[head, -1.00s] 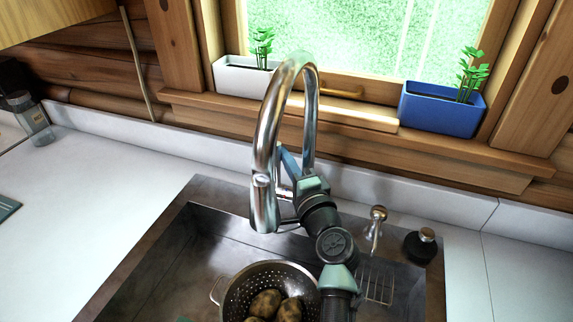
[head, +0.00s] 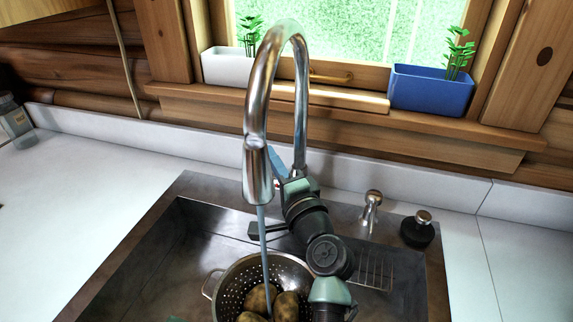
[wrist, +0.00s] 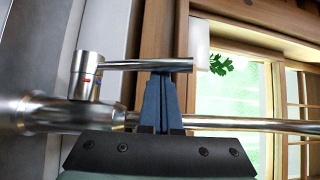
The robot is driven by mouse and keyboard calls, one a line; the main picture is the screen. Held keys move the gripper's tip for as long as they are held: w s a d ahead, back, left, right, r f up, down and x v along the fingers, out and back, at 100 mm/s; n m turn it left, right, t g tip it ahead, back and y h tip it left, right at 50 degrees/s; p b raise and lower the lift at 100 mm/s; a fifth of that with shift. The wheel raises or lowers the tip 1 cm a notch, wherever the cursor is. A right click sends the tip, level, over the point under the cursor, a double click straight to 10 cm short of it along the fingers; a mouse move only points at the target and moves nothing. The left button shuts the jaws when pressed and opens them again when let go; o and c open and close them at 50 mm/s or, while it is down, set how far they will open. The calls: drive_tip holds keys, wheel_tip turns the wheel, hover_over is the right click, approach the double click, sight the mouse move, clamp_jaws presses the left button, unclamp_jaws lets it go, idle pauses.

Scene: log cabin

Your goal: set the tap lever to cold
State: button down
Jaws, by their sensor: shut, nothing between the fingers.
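The chrome tap (head: 300,110) arches over the sink, and a thin stream of water (head: 264,235) runs from its spout into the colander. In the wrist view the tap lever (wrist: 140,65) sticks out from a round chrome body (wrist: 87,75) with a red and a blue mark. My gripper (wrist: 162,78) is shut and empty, its blue fingertips at the lever's underside in the picture, seemingly touching it. In the head view my gripper (head: 277,165) is behind the spout, partly hidden, and the lever cannot be made out.
A colander (head: 230,285) with potatoes (head: 258,298) sits in the sink (head: 150,270). A chrome dispenser (head: 371,208) and a dark bottle (head: 418,230) stand right of my arm. A white planter (head: 228,68) and a blue planter (head: 430,90) stand on the sill. The left counter (head: 85,190) is mostly clear.

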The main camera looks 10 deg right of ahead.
drive_tip(key=v, duration=1.2)
drive_tip(key=shift+s, duration=0.25)
drive_tip(key=shift+d+f, duration=0.1)
